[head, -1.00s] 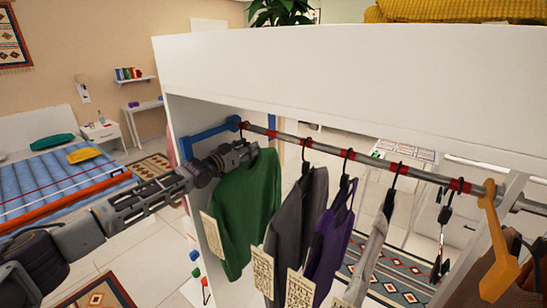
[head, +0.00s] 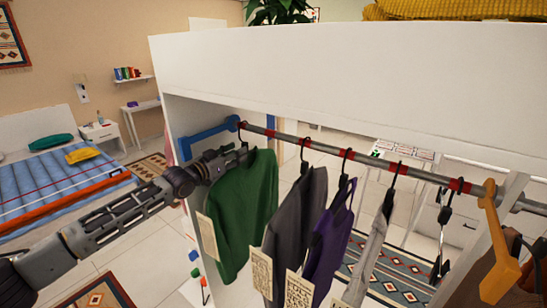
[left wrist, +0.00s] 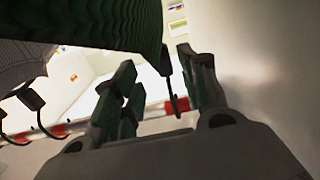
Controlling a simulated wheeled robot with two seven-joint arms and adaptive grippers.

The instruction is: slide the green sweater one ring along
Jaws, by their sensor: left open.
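The green sweater (head: 246,205) hangs on a dark hanger at the left end of the rod (head: 375,162); its hook is between the first two red rings. My left gripper (head: 240,154) is at the hanger's top, just under the rod. In the left wrist view the gripper (left wrist: 160,85) is open, and the dark hook (left wrist: 171,88) shows between its fingers. Contact with the hook cannot be told. My right gripper is out of view.
Grey (head: 297,225), purple (head: 330,245) and light (head: 370,250) garments hang to the right. The wardrobe's top panel (head: 340,85) lies above.

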